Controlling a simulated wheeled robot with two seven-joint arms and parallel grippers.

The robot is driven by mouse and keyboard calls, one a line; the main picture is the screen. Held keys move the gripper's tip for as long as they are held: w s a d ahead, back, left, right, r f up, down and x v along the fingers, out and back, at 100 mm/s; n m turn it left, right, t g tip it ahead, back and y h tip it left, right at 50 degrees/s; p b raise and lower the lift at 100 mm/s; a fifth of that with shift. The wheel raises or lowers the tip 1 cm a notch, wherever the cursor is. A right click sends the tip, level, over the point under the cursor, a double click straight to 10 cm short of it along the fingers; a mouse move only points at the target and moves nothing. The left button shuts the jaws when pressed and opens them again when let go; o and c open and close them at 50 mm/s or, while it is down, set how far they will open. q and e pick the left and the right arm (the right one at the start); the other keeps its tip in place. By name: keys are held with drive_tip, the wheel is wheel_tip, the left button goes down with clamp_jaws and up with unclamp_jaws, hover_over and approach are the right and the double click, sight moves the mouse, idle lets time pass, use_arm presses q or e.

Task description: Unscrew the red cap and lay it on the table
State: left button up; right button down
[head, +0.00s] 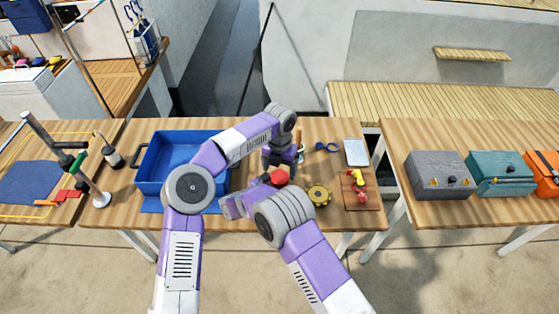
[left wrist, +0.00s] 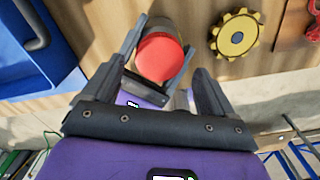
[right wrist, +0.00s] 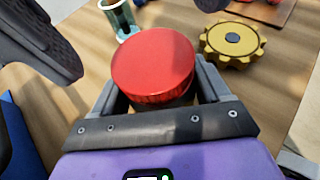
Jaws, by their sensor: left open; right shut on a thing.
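The red cap (head: 279,177) sits on top of a dark jar (left wrist: 172,27) above the wooden table. In the right wrist view the cap (right wrist: 153,62) fills the space in front of my right gripper (right wrist: 160,88), whose fingers are shut on the jar below the cap. The cap also shows in the left wrist view (left wrist: 159,58). My left gripper (head: 280,161) points down over the cap with its fingers open and apart. Most of the jar is hidden by the cap and the fingers.
A blue bin (head: 147,170) stands to the left on the table. A yellow toothed wheel (head: 318,194) lies close on the right, beside a board (head: 372,201) with red and yellow parts. A pale plate (head: 355,151) and a blue item (head: 327,147) lie behind.

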sight(279, 186)
use_arm(q)
drive_tip(key=shift+f, duration=1.35)
drive_tip(key=c, duration=1.1)
drive_tip(key=n, duration=0.3)
drive_tip(key=shift+n, duration=0.3)
drive_tip(key=o, duration=1.2)
drive_tip(key=shift+c, duration=0.2)
